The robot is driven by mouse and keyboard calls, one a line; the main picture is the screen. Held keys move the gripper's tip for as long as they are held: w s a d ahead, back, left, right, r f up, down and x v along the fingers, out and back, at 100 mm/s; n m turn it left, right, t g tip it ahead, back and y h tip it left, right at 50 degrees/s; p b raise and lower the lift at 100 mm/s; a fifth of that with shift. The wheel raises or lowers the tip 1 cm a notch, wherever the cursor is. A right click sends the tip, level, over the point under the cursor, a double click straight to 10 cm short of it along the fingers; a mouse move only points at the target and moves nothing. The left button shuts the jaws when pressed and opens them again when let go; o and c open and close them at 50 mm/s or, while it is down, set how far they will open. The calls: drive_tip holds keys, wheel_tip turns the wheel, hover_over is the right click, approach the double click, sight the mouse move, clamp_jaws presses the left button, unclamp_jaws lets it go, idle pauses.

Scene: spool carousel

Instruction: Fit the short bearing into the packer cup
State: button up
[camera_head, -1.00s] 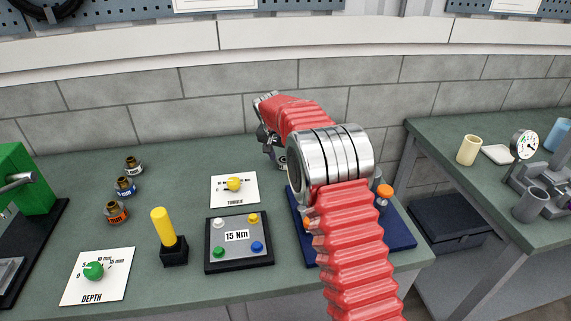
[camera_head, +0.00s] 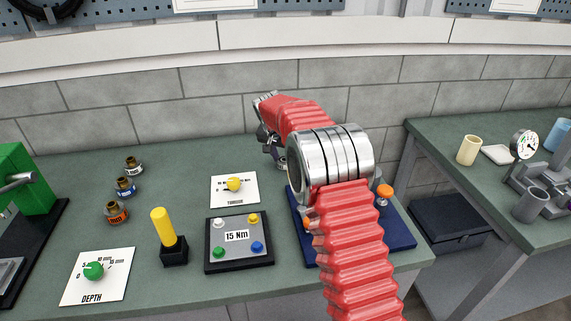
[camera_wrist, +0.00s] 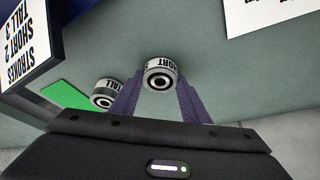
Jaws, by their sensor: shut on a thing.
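The short bearing (camera_wrist: 160,80), a pale ring with a dark-centred end and a label reading SHORT in part, is between the two purple fingers of my gripper (camera_wrist: 158,86) in the wrist view. The fingers are shut on it. I cannot tell how far it is above the bench. A second bearing labelled TALL (camera_wrist: 103,97) is left of it, beside a green patch. In the head view my red arm hides most of a blue base (camera_head: 403,236) with an orange knob (camera_head: 384,191). I cannot make out the packer cup; the arm may hide it.
A sign listing strokes (camera_wrist: 28,42) is at upper left in the wrist view. Left of my arm stand a 15 Nm panel (camera_head: 238,258), a yellow-handled lever (camera_head: 163,228), a depth card (camera_head: 115,262) and several small brass fittings (camera_head: 124,186). A second bench (camera_head: 440,140) is at right.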

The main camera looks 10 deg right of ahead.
wheel_tip(320, 180, up, 10)
drive_tip(key=shift+r, duration=0.1)
idle(0.6)
drive_tip(key=shift+s, duration=0.15)
idle(0.5)
